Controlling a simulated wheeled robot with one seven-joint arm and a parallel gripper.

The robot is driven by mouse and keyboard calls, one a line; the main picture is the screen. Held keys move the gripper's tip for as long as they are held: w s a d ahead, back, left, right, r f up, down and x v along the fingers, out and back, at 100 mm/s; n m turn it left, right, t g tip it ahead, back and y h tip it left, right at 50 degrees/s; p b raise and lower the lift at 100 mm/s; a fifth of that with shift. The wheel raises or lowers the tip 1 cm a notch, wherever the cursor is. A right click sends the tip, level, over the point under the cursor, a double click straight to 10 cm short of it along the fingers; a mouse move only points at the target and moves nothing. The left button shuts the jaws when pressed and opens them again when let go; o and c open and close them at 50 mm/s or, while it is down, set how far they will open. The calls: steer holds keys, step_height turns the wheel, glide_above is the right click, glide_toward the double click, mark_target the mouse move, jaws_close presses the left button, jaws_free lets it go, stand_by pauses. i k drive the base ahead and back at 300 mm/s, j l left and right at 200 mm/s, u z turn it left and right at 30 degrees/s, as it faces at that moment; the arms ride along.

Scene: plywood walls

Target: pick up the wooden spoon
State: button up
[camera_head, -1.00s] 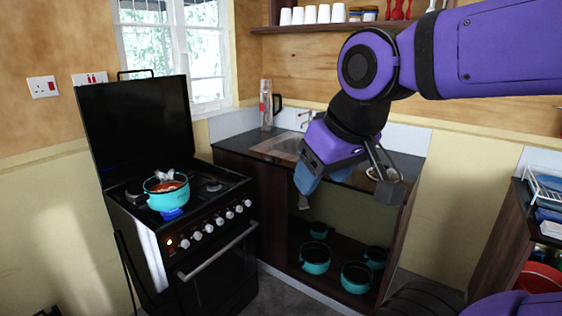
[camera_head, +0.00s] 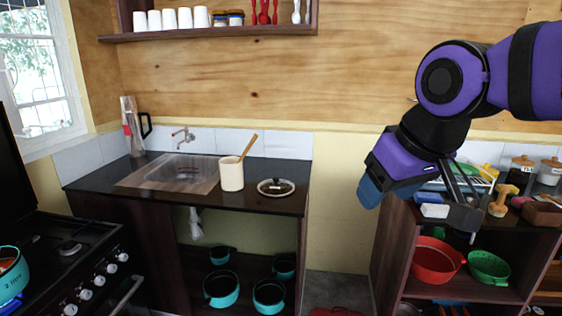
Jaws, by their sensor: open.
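The wooden spoon (camera_head: 248,147) leans in a cream cup (camera_head: 231,175) on the dark counter, its handle sticking up and to the right. Its lower end is hidden inside the cup. My gripper (camera_head: 418,212) is open and empty, well to the right of the cup, in front of the gap and the right-hand shelf unit. It is clearly apart from the spoon.
A pot lid (camera_head: 276,187) lies on the counter (camera_head: 250,200) right of the cup, and a sink (camera_head: 178,174) is to its left. The stove (camera_head: 65,260) stands at left. A shelf (camera_head: 215,31) with white cups hangs above. The right shelf unit (camera_head: 400,255) holds bowls and dishes.

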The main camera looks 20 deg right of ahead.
mark_target(255, 136)
steer(key=u, duration=1.35)
steer(key=z, duration=1.4)
steer(key=i+j+z, duration=0.15)
steer(key=i, duration=0.4)
steer(key=i+j+z, duration=0.1)
steer(key=i+j, duration=0.3)
steer(key=i, duration=0.15)
steer(key=i+j+z, duration=0.15)
steer(key=i+j, duration=0.2)
steer(key=i, duration=0.2)
